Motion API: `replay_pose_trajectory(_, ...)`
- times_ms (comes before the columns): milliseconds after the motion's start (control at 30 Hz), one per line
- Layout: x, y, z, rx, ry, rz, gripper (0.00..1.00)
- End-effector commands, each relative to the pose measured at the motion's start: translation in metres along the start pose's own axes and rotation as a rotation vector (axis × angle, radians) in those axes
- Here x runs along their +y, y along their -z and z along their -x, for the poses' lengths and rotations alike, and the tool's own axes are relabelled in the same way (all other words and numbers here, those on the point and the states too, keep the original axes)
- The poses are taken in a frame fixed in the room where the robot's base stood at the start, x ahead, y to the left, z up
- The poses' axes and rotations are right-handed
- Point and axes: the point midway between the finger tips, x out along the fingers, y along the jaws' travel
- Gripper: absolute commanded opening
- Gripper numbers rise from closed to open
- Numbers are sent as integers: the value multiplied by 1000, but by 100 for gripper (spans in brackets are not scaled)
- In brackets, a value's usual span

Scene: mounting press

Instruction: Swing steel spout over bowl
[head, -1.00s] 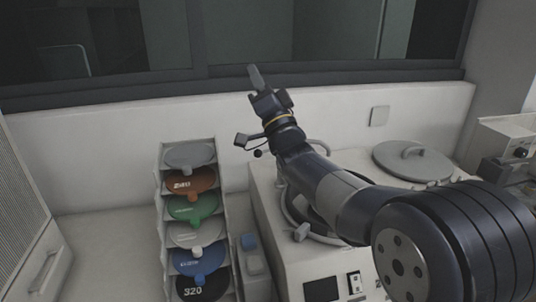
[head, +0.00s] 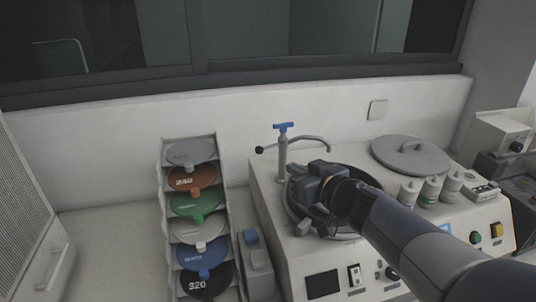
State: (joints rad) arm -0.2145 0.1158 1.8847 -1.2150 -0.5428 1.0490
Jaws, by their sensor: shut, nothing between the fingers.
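The steel spout (head: 312,138) is a thin curved tube reaching right from an upright post with a blue T-handle (head: 283,127). A rod with a black ball end sticks out to the left of the post. The spout's bent tip is near the back rim of the dark round bowl (head: 368,181); I cannot tell whether it is over the bowl. My gripper (head: 304,194) is shut and empty, over the bowl's left front part, in front of the post and apart from the spout. Its fingertips are hard to make out.
A rack of coloured discs (head: 226,215) stands left of the machine. A round grey lid (head: 411,155) lies at the back right, with several small bottles (head: 431,190) in front of it. A grey block (head: 302,228) is at the bowl's front left rim.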

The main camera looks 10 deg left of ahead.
Motion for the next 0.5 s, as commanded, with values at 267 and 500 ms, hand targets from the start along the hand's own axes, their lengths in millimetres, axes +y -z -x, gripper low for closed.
replay_pose_trajectory(267,-1,-2,-51,-2,3,-3,0)
replay_pose_trajectory(500,-2,-1,-94,0,4,-2,0)
